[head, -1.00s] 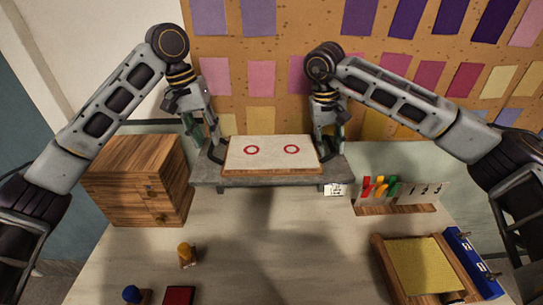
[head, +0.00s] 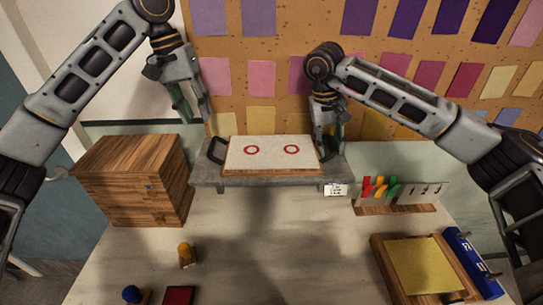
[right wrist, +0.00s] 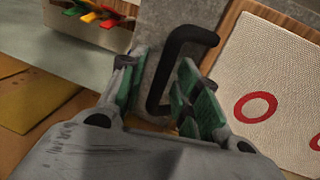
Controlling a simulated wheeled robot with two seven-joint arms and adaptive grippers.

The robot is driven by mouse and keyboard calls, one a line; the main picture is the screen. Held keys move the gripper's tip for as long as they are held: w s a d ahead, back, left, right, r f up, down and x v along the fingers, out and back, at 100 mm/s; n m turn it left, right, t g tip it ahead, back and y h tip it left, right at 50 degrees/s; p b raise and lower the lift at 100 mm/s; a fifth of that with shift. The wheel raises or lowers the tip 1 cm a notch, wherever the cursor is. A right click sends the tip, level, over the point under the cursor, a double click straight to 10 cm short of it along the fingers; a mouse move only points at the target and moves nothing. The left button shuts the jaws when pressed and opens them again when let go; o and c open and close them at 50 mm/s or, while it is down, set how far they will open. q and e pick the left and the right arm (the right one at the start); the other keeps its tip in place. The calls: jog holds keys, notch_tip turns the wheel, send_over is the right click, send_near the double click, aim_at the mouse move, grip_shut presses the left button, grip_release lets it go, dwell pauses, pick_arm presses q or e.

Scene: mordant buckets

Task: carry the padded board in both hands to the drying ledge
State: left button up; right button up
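The padded board (head: 270,153), cream-topped with two red rings and a wooden edge, lies flat on the grey drying ledge (head: 205,177) in the head view. My left gripper (head: 190,112) is open and empty, above and left of the board, clear of its black left handle (head: 217,150). My right gripper (head: 328,142) is at the board's right end. In the right wrist view its green-padded fingers (right wrist: 163,100) stand apart, with the black right handle (right wrist: 158,75) between them. The board's red rings also show there (right wrist: 256,107).
A wooden drawer cabinet (head: 135,180) stands left of the ledge. A rack with coloured clips (head: 395,195) stands to the right. A wooden frame with a yellow sheet (head: 415,265) and a blue block (head: 470,260) lie front right. The middle of the table is clear.

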jog(key=shift+r, duration=0.15)
dwell(0.5)
jog(key=v, duration=1.1)
jog(key=shift+r, duration=0.3)
dwell(0.4)
jog(key=shift+w+a, duration=0.1)
dwell(0.5)
